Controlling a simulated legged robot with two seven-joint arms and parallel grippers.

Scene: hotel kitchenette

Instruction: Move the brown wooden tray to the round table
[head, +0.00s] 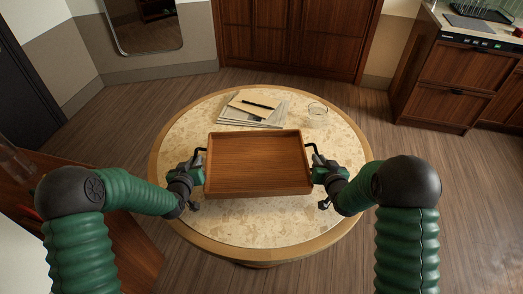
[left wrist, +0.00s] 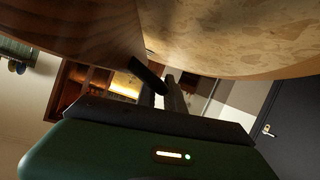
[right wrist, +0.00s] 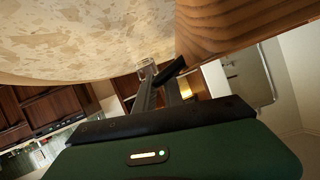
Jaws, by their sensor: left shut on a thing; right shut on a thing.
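The brown wooden tray (head: 257,163) is over the near middle of the round table (head: 270,219), which has a speckled stone top and a wooden rim. The tray looks level; I cannot tell if its underside touches the tabletop. My left gripper (head: 201,168) is shut on the tray's black left handle, and my right gripper (head: 315,165) is shut on its black right handle. In the left wrist view the tray's wooden corner (left wrist: 80,30) is beside the fingers (left wrist: 165,88). The tray also shows in the right wrist view (right wrist: 240,22), beside the fingers (right wrist: 165,85).
Papers with a black pen (head: 254,107) lie at the back of the table, just behind the tray. A clear glass (head: 317,114) stands to their right. Kitchen cabinets (head: 455,85) are at the right, and a wooden piece of furniture (head: 115,235) is at the left.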

